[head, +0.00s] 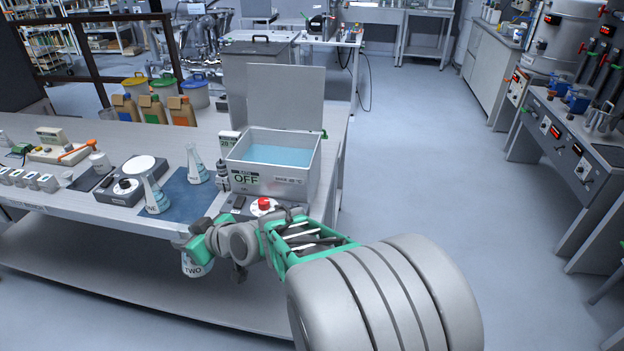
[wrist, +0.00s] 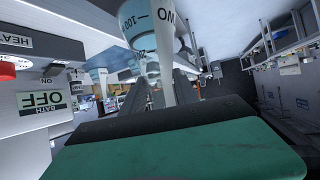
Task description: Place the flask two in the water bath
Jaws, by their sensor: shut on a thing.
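Flask two (head: 197,268), a clear conical flask marked TWO, hangs below my gripper (head: 190,243) in front of the bench's front edge. My gripper is shut on it. The flask also shows in the wrist view (wrist: 139,22), upside down in the picture, with its neck between the fingers (wrist: 172,92). The water bath (head: 262,184) is a pale box on the bench with its lid raised, blue water inside and an OFF sign. It stands behind and to the right of the gripper. Its OFF panel shows at the left of the wrist view (wrist: 40,101).
Another flask (head: 155,198) and a further flask (head: 195,170) stand on a blue mat (head: 186,204) left of the bath. A red knob (head: 263,204) sits at the bath's front. The aisle floor at right is clear.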

